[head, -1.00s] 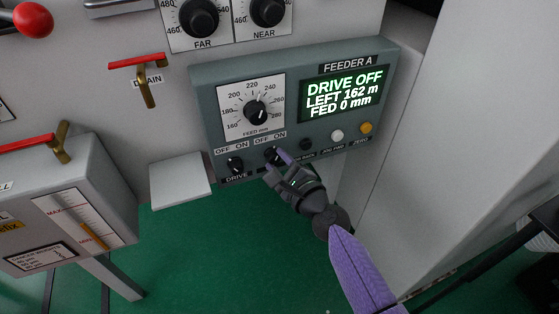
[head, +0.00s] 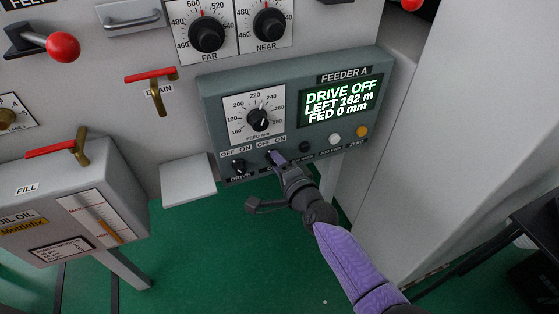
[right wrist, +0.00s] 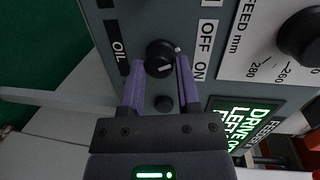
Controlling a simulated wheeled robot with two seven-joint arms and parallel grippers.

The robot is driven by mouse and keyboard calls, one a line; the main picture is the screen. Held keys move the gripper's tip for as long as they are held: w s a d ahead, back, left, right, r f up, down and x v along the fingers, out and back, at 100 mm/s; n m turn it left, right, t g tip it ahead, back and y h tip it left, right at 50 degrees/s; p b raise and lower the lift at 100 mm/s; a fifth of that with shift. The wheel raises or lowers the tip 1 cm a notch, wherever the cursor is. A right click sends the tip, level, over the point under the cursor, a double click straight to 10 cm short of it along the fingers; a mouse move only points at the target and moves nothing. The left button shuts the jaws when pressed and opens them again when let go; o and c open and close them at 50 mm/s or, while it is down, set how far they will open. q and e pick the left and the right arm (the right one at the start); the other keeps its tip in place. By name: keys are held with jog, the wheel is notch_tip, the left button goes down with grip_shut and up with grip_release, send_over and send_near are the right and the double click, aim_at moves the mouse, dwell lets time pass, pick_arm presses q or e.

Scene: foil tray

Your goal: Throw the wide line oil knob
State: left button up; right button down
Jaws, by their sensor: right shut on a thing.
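The oil knob (right wrist: 160,57) is a round black knob in the right wrist view, with an OIL label beside it and OFF and ON marked on the other side. My right gripper (right wrist: 161,72) has its two purple fingers on either side of this knob and is shut on it. In the head view the knob (head: 270,157) sits low on the feeder panel (head: 290,75), partly hidden by my right gripper (head: 278,160). A pale mark shows on the knob's face, but its exact setting is hard to tell. My left gripper is out of view.
The drive knob (head: 238,166) is close on the left. A small dark button (head: 305,147), a white button (head: 334,139) and an amber button (head: 361,131) are on the right. The display (head: 340,101) reads DRIVE OFF. A pale plate (head: 188,180) sticks out at left.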

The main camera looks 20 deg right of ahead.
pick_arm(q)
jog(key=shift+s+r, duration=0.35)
pick_arm(e)
jog(key=shift+f+n, duration=0.1)
jog(key=shift+n, duration=0.4)
jog(key=c, duration=0.7)
grip_release()
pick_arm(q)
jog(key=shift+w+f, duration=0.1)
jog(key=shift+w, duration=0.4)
pick_arm(e)
jog(key=o, duration=0.4)
pick_arm(q)
jog(key=shift+p, duration=0.3)
pick_arm(e)
jog(key=shift+s, duration=0.1)
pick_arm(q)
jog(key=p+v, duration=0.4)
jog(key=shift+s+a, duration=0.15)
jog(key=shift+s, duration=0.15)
pick_arm(e)
jog(key=s, duration=0.3)
jog(key=s+r, duration=0.1)
jog(key=s, duration=0.2)
jog(key=s+d, duration=0.1)
jog(key=s, duration=0.2)
jog(key=shift+s+r, duration=0.25)
jog(key=shift+s, duration=0.05)
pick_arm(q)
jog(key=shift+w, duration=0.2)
